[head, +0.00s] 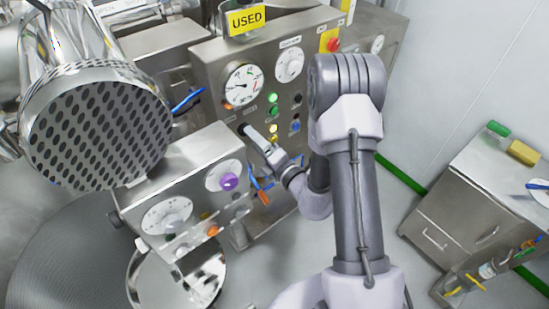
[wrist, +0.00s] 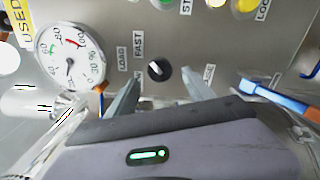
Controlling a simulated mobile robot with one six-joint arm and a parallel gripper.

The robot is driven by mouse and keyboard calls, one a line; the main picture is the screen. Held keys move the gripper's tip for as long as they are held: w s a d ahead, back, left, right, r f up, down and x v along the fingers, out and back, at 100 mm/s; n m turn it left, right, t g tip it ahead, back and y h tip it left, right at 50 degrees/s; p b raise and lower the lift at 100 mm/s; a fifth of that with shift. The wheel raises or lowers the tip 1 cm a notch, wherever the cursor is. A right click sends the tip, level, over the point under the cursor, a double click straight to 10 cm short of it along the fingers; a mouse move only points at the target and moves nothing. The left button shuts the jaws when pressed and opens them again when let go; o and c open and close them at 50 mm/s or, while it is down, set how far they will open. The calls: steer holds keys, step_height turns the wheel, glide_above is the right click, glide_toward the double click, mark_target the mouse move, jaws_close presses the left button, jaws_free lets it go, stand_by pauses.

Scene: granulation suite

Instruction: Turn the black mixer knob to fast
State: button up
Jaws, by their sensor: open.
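The black mixer knob (wrist: 158,70) is a small round knob with a pale mark, on a steel panel in the wrist view. A FAST label (wrist: 138,45) is to its upper left, with a LOAD label (wrist: 122,58) further left. My gripper (wrist: 161,77) is open, with one finger on each side of the knob in the picture; contact is not visible. In the head view my gripper (head: 252,136) is at the panel below the gauge, and I cannot make out the knob clearly behind it.
A round gauge (head: 242,85) and lit green and yellow buttons (head: 273,128) are close to my gripper. A lower box carries a purple knob (head: 229,181). A blue-handled item (wrist: 280,100) is to the right in the wrist view. A steel cabinet (head: 450,215) stands at right.

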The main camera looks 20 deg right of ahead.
steer(key=p+v, duration=0.2)
steer(key=v, duration=1.1)
steer(key=shift+w, duration=0.1)
